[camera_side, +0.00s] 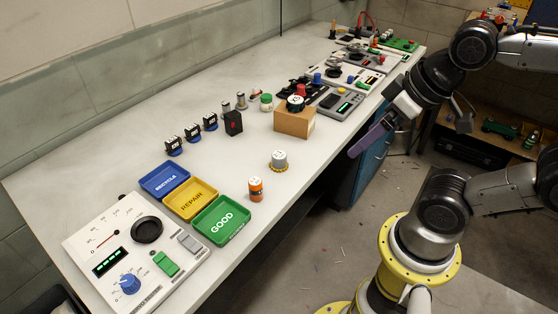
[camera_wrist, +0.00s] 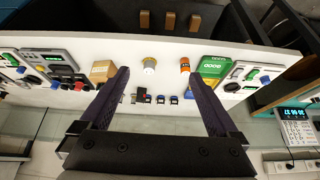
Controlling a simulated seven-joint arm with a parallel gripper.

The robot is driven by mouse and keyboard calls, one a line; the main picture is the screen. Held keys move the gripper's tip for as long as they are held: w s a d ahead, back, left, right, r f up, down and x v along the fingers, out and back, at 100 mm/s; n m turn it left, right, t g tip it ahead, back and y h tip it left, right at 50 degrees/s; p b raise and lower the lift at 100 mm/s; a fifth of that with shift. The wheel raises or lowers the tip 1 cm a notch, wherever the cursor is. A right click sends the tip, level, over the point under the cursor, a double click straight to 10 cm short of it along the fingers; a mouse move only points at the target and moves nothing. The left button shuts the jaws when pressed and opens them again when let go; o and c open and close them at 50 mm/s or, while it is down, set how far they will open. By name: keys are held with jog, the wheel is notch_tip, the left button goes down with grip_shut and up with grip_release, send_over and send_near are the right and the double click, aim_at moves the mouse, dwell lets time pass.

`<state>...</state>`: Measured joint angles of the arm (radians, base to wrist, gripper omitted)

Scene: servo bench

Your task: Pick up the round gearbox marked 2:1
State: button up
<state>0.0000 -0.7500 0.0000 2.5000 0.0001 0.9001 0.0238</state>
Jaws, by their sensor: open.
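A round grey part with a yellow toothed base (camera_side: 279,160) stands on the bench near its front edge. It also shows in the wrist view (camera_wrist: 150,65). Its marking is too small to read, so I cannot tell if it says 2:1. A round white-and-black part (camera_side: 295,102) sits on a cardboard box (camera_side: 294,123), its marking also unreadable. A round green-and-white part (camera_side: 266,102) stands behind the box. My gripper (camera_side: 369,139) is open and empty, with purple fingers, beyond the bench's front edge. In the wrist view its fingers (camera_wrist: 158,74) are spread wide.
An orange cylinder (camera_side: 256,189) stands beside the green GOOD tray (camera_side: 221,219). Yellow REPAIR (camera_side: 190,199) and blue RECYCLE (camera_side: 164,180) trays adjoin it. Several servos and a black block (camera_side: 233,123) stand behind. A control panel (camera_side: 134,250) lies at the near left.

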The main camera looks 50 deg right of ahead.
jog(key=w+r+m, duration=0.4)
jog(key=w+m, duration=0.1)
jog(key=m, duration=0.4)
jog(key=m+g, duration=0.5)
jog(key=m, duration=0.5)
send_over(279, 155)
notch_tip(279, 155, down, 7)
jog(key=shift+m+g, duration=0.3)
jog(key=f, duration=0.7)
jog(key=d+f, duration=0.1)
jog(key=f, duration=0.2)
jog(key=shift+f, duration=0.25)
jog(key=shift+a+f, duration=0.2)
jog(key=shift+f, duration=1.35)
jog(key=shift+a+f, duration=0.2)
jog(key=shift+f, duration=1.35)
jog(key=c, duration=1.5)
